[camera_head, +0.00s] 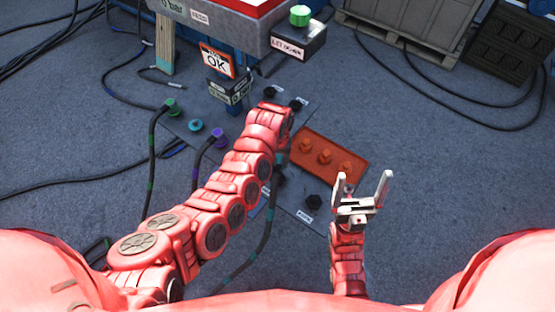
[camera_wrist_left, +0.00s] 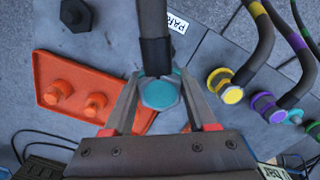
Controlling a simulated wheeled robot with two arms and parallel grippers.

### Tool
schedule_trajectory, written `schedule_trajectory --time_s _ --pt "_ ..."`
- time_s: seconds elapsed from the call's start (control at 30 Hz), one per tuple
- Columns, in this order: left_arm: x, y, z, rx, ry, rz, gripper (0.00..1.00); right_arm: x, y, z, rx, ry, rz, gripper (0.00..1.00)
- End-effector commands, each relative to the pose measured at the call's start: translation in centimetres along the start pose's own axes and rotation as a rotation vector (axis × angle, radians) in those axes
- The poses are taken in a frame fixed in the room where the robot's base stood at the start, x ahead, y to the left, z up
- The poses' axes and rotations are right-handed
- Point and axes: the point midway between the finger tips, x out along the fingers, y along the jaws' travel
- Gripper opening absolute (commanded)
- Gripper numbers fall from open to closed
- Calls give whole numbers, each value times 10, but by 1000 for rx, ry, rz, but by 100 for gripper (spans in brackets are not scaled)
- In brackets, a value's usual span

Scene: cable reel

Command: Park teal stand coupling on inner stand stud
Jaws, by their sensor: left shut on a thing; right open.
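The teal coupling (camera_wrist_left: 160,93) sits between the fingers of my left gripper (camera_wrist_left: 160,88), which is shut on it. Its dark cable (camera_wrist_left: 153,25) runs up out of the left wrist view. In the head view my left arm (camera_head: 255,150) hides the coupling and the fingertips. A black stud (camera_wrist_left: 76,14) is at the upper left of the left wrist view, apart from the coupling; a PARK label (camera_wrist_left: 177,22) is behind the cable. I cannot tell which stud is the inner one. My right gripper (camera_head: 364,180) is open and empty, right of the orange tray.
A black stud (camera_head: 313,202) is near the plate's front. Yellow (camera_wrist_left: 231,92), purple (camera_head: 219,138), cyan (camera_head: 196,125) and green (camera_head: 171,106) couplings are nearby. Cables cross the left floor.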

Motion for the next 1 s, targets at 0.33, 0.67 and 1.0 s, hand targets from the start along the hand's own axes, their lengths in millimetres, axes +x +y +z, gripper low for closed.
schedule_trajectory --time_s 0.33,0.67,1.0 --pt "49 0 0 -2 -2 1 0 -39 -2 7 0 0 0 90" --pt "72 0 0 -1 -1 1 0 -56 -3 9 0 0 0 90" --pt "70 0 1 -1 0 1 0 -51 -2 9 0 0 0 90"
